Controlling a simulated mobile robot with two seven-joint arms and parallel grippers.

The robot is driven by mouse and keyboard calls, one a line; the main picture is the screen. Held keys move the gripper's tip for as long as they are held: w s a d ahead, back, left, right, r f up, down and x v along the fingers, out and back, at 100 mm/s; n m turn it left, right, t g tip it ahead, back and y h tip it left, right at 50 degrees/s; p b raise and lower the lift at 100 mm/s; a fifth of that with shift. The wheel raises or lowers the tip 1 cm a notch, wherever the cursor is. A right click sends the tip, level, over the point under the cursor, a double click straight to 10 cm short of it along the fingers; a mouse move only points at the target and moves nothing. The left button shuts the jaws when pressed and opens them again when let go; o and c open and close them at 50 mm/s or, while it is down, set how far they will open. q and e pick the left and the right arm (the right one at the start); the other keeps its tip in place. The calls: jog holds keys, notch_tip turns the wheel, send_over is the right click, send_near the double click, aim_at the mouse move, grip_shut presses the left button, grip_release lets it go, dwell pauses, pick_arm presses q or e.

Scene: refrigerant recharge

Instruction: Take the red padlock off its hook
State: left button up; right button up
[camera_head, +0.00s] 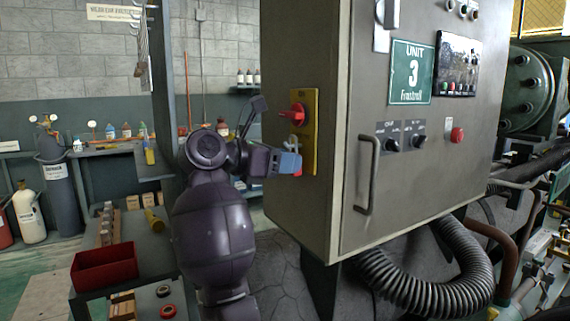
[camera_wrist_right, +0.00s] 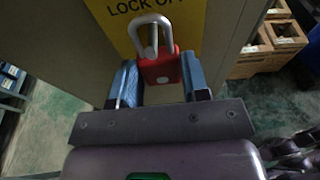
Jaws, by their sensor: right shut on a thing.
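The red padlock (camera_wrist_right: 160,70) has a silver shackle and hangs upright in front of a yellow lock-off plate (camera_wrist_right: 190,22). In the wrist view a grey hook or peg shows inside the shackle loop. My right gripper (camera_wrist_right: 159,84) has its blue fingers on either side of the padlock body and is shut on it. In the head view my right gripper (camera_head: 286,163) is at the lower part of the yellow plate (camera_head: 311,130), and only a bit of the red padlock (camera_head: 297,174) shows. My left gripper is not in view.
A red rotary switch (camera_head: 294,113) sits just above on the same plate. The grey Unit 3 cabinet (camera_head: 350,200) has a door handle (camera_head: 367,175). A red tray (camera_head: 104,267) is at lower left. A ribbed hose (camera_head: 440,295) runs below the cabinet.

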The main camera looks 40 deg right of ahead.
jog(key=shift+r, duration=0.3)
jog(key=shift+a+f, duration=0.1)
jog(key=shift+a, duration=0.05)
jog(key=f+v, duration=0.1)
jog(key=v, duration=0.7)
jog(key=shift+a+f+b, duration=0.2)
jog(key=shift+f+b, duration=0.05)
jog(key=shift+b, duration=0.05)
dwell(0.4)
